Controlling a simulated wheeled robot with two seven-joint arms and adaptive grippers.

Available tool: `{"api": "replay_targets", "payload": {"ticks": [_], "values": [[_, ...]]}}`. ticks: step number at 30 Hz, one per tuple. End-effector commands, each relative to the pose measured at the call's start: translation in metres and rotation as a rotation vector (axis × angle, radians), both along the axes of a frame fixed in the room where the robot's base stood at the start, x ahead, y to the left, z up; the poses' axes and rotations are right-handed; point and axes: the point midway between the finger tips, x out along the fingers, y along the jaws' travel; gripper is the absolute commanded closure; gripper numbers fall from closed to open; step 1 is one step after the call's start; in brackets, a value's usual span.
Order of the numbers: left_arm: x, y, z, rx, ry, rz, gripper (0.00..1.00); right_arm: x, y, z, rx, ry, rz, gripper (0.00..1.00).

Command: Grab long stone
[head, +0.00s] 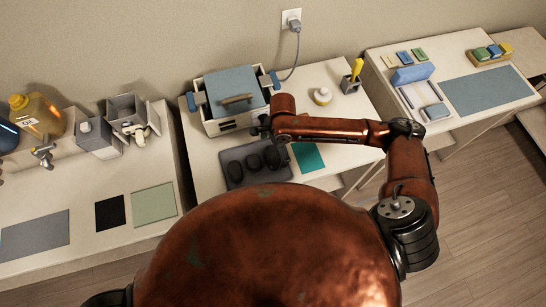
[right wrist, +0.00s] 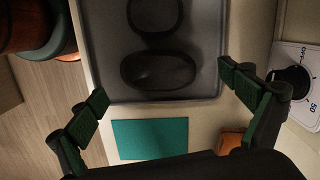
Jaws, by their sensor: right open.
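Three dark, smooth stones lie in a row on a dark grey tray (head: 249,181) in the head view: a left stone (head: 235,171), a middle stone (head: 253,163) and a right stone (head: 271,156). I cannot tell for sure which is the long stone. In the right wrist view the tray (right wrist: 98,60) shows a near oval stone (right wrist: 158,70) and a farther stone (right wrist: 155,12), cut by the top edge. My right gripper (right wrist: 163,86) is open and empty, its fingers spread either side of the near stone and apart from it. My left gripper is out of view.
A wax warmer (head: 230,92) with a blue lid stands behind the tray; a dial (right wrist: 295,76) is close to my right finger. A teal mat (head: 308,157) lies right of the tray. A white round container (head: 322,96) and a yellow-handled tool (head: 356,69) stand farther right.

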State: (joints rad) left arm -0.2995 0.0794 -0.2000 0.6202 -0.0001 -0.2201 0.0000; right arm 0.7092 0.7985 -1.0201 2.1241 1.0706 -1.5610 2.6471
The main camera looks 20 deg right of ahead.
Motion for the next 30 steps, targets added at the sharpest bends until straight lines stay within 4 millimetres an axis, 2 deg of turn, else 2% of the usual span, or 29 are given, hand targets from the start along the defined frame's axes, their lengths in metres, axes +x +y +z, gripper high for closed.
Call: {"api": "replay_targets", "payload": {"ticks": [6, 15, 30], "values": [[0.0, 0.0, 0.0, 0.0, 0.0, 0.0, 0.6, -0.004, 0.001, -0.029, -0.001, 0.0, 0.0, 0.04], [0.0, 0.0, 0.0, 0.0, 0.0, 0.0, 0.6, -0.004, 0.002, -0.035, -0.001, -0.001, 0.002, 0.04], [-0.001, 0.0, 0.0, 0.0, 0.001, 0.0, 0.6, -0.004, 0.002, -0.034, 0.0, -0.001, 0.002, 0.37]]}}
